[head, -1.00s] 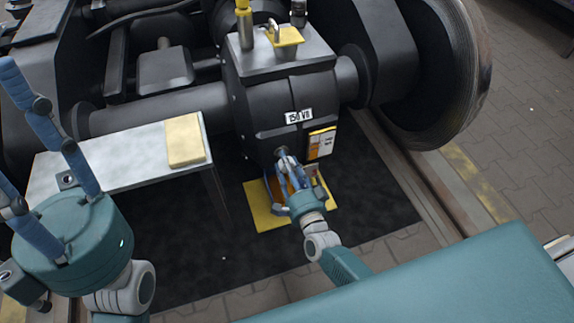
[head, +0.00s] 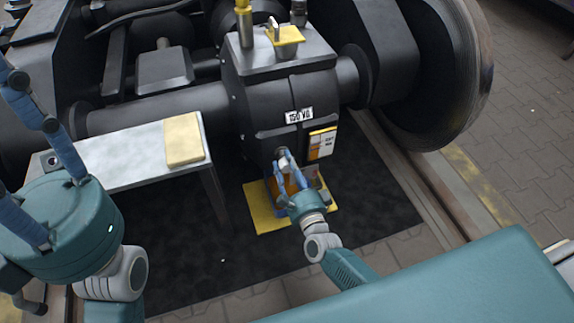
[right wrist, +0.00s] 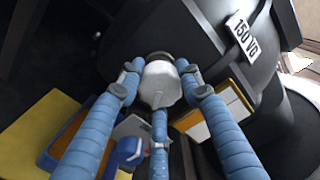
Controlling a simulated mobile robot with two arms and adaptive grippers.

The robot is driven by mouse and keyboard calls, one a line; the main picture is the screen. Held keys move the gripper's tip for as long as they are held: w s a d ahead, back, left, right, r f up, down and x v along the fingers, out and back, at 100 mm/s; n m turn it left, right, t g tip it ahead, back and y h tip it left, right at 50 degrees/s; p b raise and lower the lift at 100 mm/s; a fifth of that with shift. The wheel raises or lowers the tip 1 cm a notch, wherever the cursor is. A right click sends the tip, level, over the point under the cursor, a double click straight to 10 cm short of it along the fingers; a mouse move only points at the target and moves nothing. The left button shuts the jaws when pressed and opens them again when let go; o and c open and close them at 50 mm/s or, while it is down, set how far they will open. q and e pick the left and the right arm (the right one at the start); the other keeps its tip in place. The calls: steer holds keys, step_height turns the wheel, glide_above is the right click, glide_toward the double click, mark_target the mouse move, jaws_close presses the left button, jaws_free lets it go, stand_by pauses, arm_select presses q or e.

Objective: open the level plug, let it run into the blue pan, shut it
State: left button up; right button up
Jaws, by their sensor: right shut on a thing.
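The level plug (right wrist: 160,86) is a grey piece low on the front of the black gear case (head: 290,105). My right gripper (head: 284,162) has its blue fingers closed around it, as the right wrist view also shows; the plug sits at or very near the case face, and I cannot tell whether it is loose. The blue pan (right wrist: 62,142) is below on a yellow mat (head: 262,216), partly hidden behind my right gripper. No running oil can be made out. My left gripper (head: 8,130) is at the left edge, empty, with its fingers spread.
A metal bench (head: 125,165) with a yellowish cloth or pad (head: 184,140) stands left of the case. A "150 VG" label (head: 298,116) and an orange-white card (head: 321,143) are on the case. A large wheel (head: 440,80) is at the right. Dark matting (head: 190,265) is clear in front.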

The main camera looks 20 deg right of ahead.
steer(key=shift+w+d+r, duration=0.1)
steer(key=shift+w+d, duration=0.05)
steer(key=shift+d, duration=0.1)
steer(key=o, duration=1)
steer(key=shift+o, duration=0.8)
steer(key=shift+a, duration=0.1)
steer(key=s, duration=1.2)
steer(key=shift+d, duration=0.2)
